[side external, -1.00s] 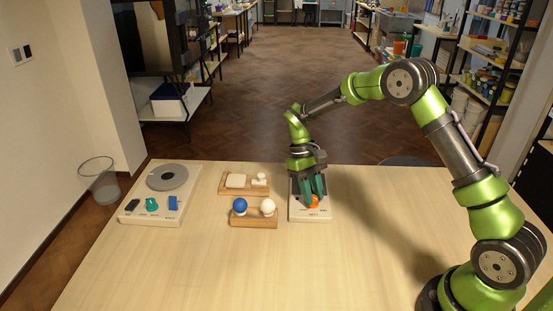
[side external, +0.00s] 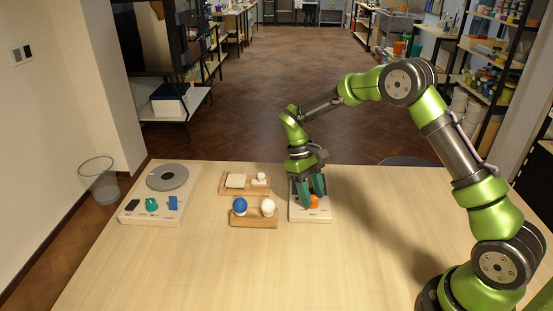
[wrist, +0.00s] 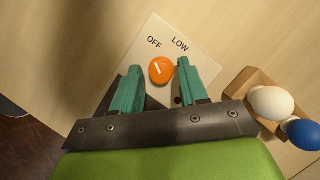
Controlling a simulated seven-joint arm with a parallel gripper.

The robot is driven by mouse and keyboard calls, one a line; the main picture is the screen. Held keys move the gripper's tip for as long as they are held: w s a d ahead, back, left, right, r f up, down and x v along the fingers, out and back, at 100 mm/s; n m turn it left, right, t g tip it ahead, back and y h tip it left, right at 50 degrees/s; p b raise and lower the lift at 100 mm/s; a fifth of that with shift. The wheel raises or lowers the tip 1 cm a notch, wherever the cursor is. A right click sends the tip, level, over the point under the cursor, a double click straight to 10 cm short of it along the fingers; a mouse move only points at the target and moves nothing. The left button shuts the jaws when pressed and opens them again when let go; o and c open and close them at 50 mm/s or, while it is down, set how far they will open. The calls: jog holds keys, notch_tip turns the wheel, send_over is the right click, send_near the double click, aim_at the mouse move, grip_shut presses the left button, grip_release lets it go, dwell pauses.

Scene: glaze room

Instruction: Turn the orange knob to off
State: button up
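The orange knob (wrist: 161,70) sits on a white panel (wrist: 205,65) with the printed words OFF and LOW. A short white mark shows on the knob's face; I cannot tell for certain which label it points to. In the side external view the knob (side external: 314,201) is on the panel's near part (side external: 322,217), partly behind a finger. My gripper (wrist: 160,66) has its two green fingers apart, one on each side of the knob. Narrow gaps seem to show between fingers and knob. The far side of the knob is hidden in the side view.
Left of the panel, a wooden block (side external: 254,220) holds a blue ball (side external: 240,205) and a white ball (side external: 268,206). Behind it is a wooden tray (side external: 244,191) with white pieces. A control board (side external: 150,216) with a grey disc stands farther left.

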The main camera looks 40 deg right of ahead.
jog(key=shift+o, duration=0.5)
jog(key=v, duration=1.6)
jog(key=shift+w+r, duration=0.2)
jog(key=shift+r, duration=0.15)
